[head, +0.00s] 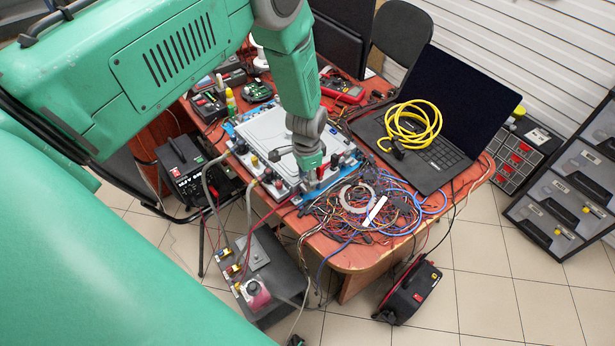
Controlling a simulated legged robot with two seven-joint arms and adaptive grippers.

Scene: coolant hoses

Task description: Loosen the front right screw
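A flat grey-white unit (262,128) with a blue edge and several dark knobs or fittings lies on the red-brown table. My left arm reaches down over it, and my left gripper (312,180) is at its front right corner. The gripper is small and crowded by dark fittings, so its fingers cannot be made out, nor whether it touches the unit. The front right screw cannot be picked out; the arm and gripper may cover it. My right gripper is not in view.
Tangled wires (365,210) lie right of the unit. A laptop (440,120) with a coiled yellow cable (410,125) stands behind them. A red multimeter (343,88) lies at the back. Hoses hang off the front edge to a dark box (262,275) below.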

